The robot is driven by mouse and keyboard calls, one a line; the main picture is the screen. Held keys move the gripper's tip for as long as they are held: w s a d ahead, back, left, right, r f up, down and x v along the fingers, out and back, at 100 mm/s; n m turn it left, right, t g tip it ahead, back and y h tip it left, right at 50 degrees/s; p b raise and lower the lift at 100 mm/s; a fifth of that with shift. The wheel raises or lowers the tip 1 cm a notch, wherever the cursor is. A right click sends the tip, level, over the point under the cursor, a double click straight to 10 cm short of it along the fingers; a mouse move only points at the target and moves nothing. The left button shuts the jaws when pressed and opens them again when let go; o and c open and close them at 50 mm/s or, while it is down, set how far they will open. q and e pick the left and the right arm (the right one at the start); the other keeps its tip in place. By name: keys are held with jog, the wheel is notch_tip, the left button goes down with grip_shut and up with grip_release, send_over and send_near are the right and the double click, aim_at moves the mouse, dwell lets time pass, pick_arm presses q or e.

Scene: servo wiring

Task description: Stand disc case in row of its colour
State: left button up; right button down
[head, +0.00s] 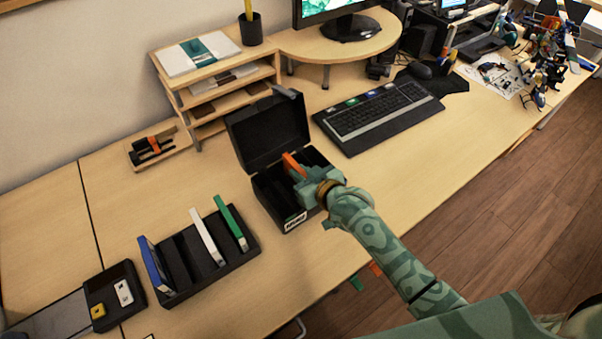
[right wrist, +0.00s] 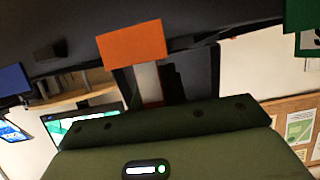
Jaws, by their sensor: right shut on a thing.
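My right gripper (head: 304,177) is at the open black box (head: 262,192) and is shut on an orange case (head: 291,164). The case stands up at the box's opening; how far it sits inside is hidden by my gripper. The right wrist view shows an orange patch (right wrist: 132,45) in front of the gripper; I cannot tell whether it is the same case. A black slotted rack (head: 218,271) stands to the left. It holds a blue case (head: 154,264) at its left end, a white case (head: 207,237), and a green case (head: 230,223) at its right. My left gripper is not in view.
The box's raised lid (head: 268,130) stands behind my gripper. A keyboard (head: 378,117) lies to the right and a wooden shelf unit (head: 215,85) stands behind. A black tray (head: 114,290) sits left of the rack.

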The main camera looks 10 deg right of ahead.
jog(key=c, duration=1.4)
grip_release()
jog(key=shift+f, duration=0.1)
jog(key=shift+s+r, duration=0.2)
jog(key=shift+r, duration=0.05)
jog(key=p+v, duration=0.4)
jog(key=v, duration=0.7)
jog(key=shift+s+r, duration=0.2)
jog(key=shift+s, duration=0.05)
jog(key=shift+d, duration=0.15)
